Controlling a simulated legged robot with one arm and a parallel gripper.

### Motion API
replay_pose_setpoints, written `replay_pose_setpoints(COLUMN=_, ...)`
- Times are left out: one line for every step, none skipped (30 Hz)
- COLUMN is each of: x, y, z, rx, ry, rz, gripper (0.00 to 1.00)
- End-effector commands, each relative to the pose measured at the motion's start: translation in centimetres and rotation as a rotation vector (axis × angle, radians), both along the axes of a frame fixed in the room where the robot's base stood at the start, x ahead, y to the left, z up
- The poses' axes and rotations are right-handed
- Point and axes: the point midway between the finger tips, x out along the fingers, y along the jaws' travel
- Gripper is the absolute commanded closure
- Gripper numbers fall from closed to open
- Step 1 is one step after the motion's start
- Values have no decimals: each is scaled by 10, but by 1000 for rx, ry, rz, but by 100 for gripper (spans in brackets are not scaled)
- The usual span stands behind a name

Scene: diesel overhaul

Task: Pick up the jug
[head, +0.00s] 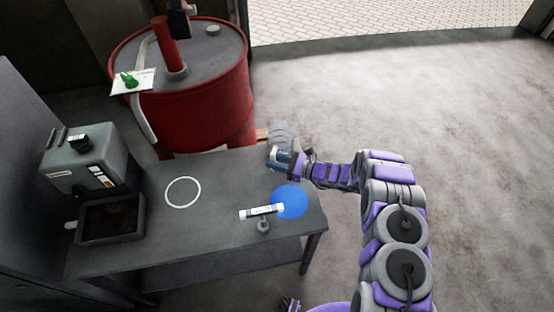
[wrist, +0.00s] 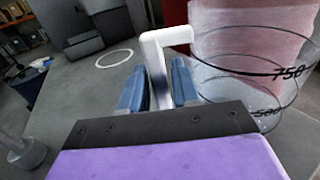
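The jug (head: 281,137) is clear, with a white handle (wrist: 157,62) and black marks reading 750 and 500. In the head view it shows at the back right corner of the grey table (head: 225,178). In the wrist view the jug (wrist: 262,102) fills the right side, and its base is partly hidden. My gripper (head: 292,160) is at the jug, its two blue fingers (wrist: 160,82) on either side of the handle. I cannot tell whether they press on it, or whether the jug rests on the table.
A red drum (head: 205,105) with a pump stands behind the table. A grey canister (head: 92,158) and a dark tray (head: 110,220) are at the left. The floor right is clear.

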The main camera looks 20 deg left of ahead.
Motion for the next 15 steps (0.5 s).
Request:
replay_pose_setpoints(x=-1, y=5, z=-1, rx=-1, ry=0, rz=2, gripper=69)
replay_pose_setpoints(x=-1, y=7, z=-1, rx=-1, ry=0, rz=2, gripper=69)
replay_pose_setpoints(x=-1, y=8, z=-1, rx=-1, ry=0, rz=2, gripper=69)
replay_pose_setpoints(x=-1, y=9, z=0, rx=-1, ry=0, rz=1, gripper=69)
replay_pose_setpoints(x=-1, y=9, z=0, rx=-1, ry=0, rz=1, gripper=69)
replay_pose_setpoints(x=-1, y=9, z=0, rx=-1, ry=0, rz=0, gripper=69)
replay_pose_setpoints(x=-1, y=9, z=0, rx=0, ry=1, rz=0, gripper=69)
replay_pose_setpoints(x=-1, y=9, z=0, rx=0, ry=0, rz=0, gripper=69)
replay_pose_setpoints(x=-1, y=8, z=0, rx=0, ry=1, rz=0, gripper=69)
replay_pose_setpoints(x=0, y=8, z=0, rx=0, ry=0, rz=0, gripper=69)
replay_pose_setpoints(x=0, y=8, z=0, rx=0, ry=0, rz=0, gripper=72)
replay_pose_setpoints(x=0, y=8, z=1, rx=0, ry=0, rz=0, gripper=76)
replay_pose_setpoints(x=-1, y=8, z=0, rx=0, ry=0, rz=0, gripper=79)
replay_pose_setpoints(x=-1, y=8, z=0, rx=0, ry=0, rz=0, gripper=82)
replay_pose_setpoints(x=0, y=8, z=0, rx=0, ry=0, rz=0, gripper=85)
